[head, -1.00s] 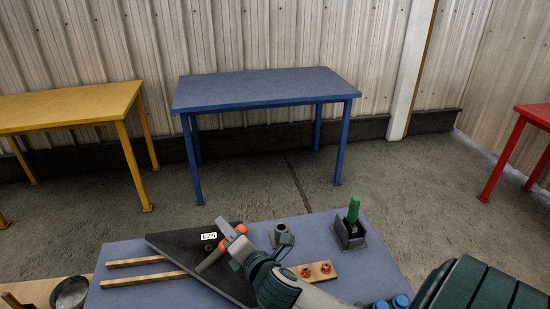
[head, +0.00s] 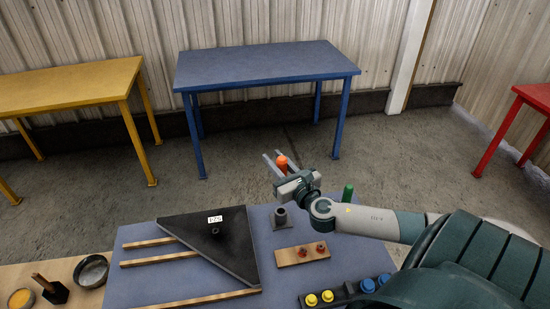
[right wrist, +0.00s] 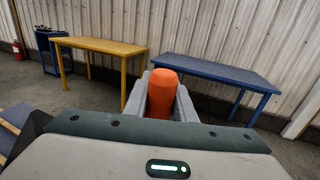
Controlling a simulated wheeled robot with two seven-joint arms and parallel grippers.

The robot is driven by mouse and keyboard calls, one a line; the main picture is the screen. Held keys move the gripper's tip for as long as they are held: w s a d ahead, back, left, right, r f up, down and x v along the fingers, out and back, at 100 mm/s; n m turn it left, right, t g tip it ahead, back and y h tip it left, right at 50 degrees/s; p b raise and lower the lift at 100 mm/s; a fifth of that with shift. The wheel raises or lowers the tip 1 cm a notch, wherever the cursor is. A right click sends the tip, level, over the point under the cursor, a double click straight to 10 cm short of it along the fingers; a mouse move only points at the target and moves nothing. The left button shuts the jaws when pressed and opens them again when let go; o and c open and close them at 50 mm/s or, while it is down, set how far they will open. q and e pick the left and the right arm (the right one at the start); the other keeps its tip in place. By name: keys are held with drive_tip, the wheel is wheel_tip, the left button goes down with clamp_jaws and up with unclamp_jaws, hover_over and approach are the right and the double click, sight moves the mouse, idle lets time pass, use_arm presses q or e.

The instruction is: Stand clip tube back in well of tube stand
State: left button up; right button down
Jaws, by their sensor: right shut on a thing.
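My right gripper (head: 277,166) is shut on an orange, round-topped piece (head: 281,163), which I take to be the clip tube. It is held above the far edge of the blue-grey tabletop. In the right wrist view the orange piece (right wrist: 161,94) stands between the two grey fingers; its lower end is hidden. A short grey cylinder on a foot (head: 280,220), which looks like the tube stand, is on the tabletop below the gripper. I cannot see into its well. My left gripper is not in view.
A green tube (head: 347,193) shows behind my right arm, its holder hidden. A black panel (head: 225,240) with a label lies to the left beside wooden strips (head: 160,259). A wooden block with red knobs (head: 302,254) and yellow and blue buttons (head: 327,296) are nearer.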

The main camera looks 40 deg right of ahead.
drive_tip(key=shift+s, duration=0.1)
idle(0.3)
wheel_tip(320, 180, down, 12)
drive_tip(key=b, duration=0.9)
drive_tip(key=shift+f, duration=0.2)
idle(0.7)
idle(0.4)
drive_tip(key=c, duration=1.4)
unclamp_jaws()
drive_tip(key=shift+s+f, duration=0.1)
drive_tip(key=shift+s, duration=0.05)
drive_tip(key=s+a+b, duration=0.3)
drive_tip(key=s+b, duration=0.2)
drive_tip(key=s, duration=1.2)
drive_tip(key=shift+a, duration=0.2)
